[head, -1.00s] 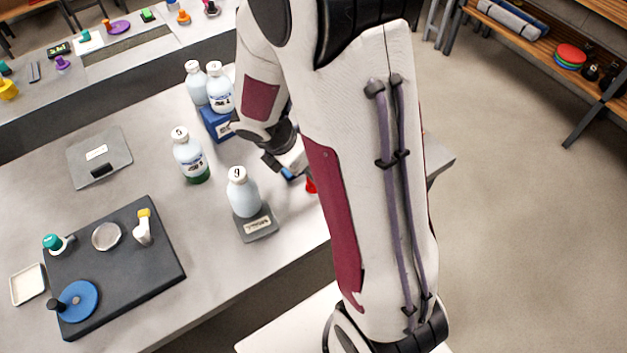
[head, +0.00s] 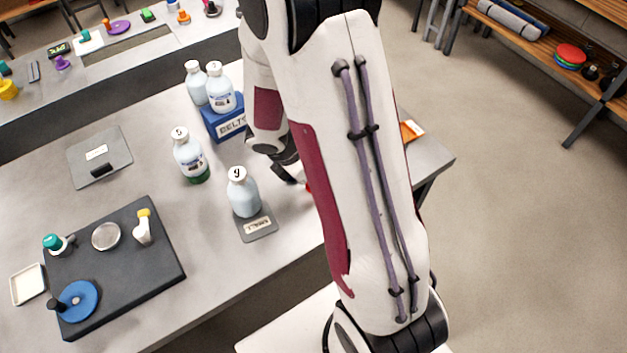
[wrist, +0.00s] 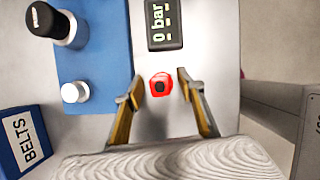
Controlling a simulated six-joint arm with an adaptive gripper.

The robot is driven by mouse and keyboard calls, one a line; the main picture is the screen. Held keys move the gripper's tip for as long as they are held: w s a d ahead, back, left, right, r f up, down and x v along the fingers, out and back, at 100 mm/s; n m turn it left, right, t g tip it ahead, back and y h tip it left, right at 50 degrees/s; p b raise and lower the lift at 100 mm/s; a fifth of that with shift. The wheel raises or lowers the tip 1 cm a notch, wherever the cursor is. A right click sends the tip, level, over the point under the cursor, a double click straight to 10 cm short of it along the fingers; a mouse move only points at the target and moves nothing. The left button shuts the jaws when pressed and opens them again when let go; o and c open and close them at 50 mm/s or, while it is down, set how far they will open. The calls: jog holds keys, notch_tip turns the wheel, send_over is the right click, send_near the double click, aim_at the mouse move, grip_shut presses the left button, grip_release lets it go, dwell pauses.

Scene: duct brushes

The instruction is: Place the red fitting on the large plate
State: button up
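The red fitting (wrist: 161,86) stands on the grey bench, with a dark hole in its top. Only a sliver of it (head: 308,188) shows in the head view, beside my arm. My gripper (wrist: 160,84) is open, its two fingertips on either side of the fitting in the wrist view; I cannot tell how high above it they are. In the head view my arm mostly hides the gripper. A large grey plate (head: 115,163) with a white label and a dark block lies at the left. A smaller grey plate (head: 260,226) carries a white-capped bottle (head: 243,195).
A blue BELTS box (head: 232,125) and several bottles stand at mid-bench. A dark board (head: 150,265) with fittings lies front left. In the wrist view, a blue panel (wrist: 105,55) with knobs and a 0 bar display (wrist: 164,22) flank the fitting. Bench between bottles and large plate is clear.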

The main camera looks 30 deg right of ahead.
grip_shut()
jog(key=shift+r, duration=0.1)
dwell(0.4)
notch_tip(320, 180, up, 18)
dwell(1.0)
dwell(0.4)
